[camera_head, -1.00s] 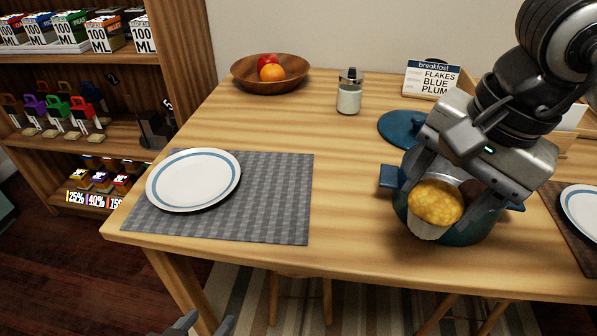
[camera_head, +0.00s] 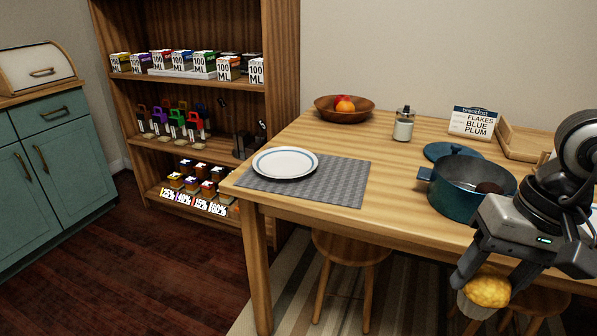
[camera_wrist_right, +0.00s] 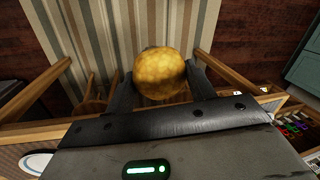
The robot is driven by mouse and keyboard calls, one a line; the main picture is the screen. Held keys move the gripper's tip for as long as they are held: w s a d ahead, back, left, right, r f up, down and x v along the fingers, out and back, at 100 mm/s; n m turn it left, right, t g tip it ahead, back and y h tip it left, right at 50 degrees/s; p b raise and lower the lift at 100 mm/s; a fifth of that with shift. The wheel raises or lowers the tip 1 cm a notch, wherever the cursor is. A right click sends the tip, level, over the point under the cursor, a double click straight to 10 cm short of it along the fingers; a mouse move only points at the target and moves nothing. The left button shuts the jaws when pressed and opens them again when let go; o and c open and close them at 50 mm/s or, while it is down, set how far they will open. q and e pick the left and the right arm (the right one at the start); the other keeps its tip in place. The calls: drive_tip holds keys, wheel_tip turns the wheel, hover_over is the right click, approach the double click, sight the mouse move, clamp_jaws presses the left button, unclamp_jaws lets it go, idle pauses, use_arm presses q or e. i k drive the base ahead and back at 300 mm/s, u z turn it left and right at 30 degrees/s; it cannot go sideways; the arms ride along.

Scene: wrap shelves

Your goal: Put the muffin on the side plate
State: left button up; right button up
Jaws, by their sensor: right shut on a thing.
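The muffin (camera_head: 488,290) has a golden top and a pale wrapper. My right gripper (camera_head: 490,296) is shut on it, in front of the table's front edge at the lower right of the head view. In the right wrist view the muffin (camera_wrist_right: 160,74) sits between the two fingers of the gripper (camera_wrist_right: 160,82). A white plate with a blue ring (camera_head: 285,162) lies on a grey woven mat (camera_head: 335,185) at the table's left, well away from the gripper. Part of another plate shows at the wrist view's left edge (camera_wrist_right: 36,163). My left gripper is not in view.
A blue pot (camera_head: 457,200) with a dark item inside stands near my right arm, its lid (camera_head: 452,152) behind it. A fruit bowl (camera_head: 344,116), a jar (camera_head: 403,125) and a breakfast sign (camera_head: 474,123) stand at the back. Stools (camera_head: 350,252) are under the table. Mid-table is clear.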

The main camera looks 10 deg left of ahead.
sight(285, 165)
drive_tip(key=u, duration=0.6)
drive_tip(key=i, duration=1.4)
drive_tip(key=u, duration=0.6)
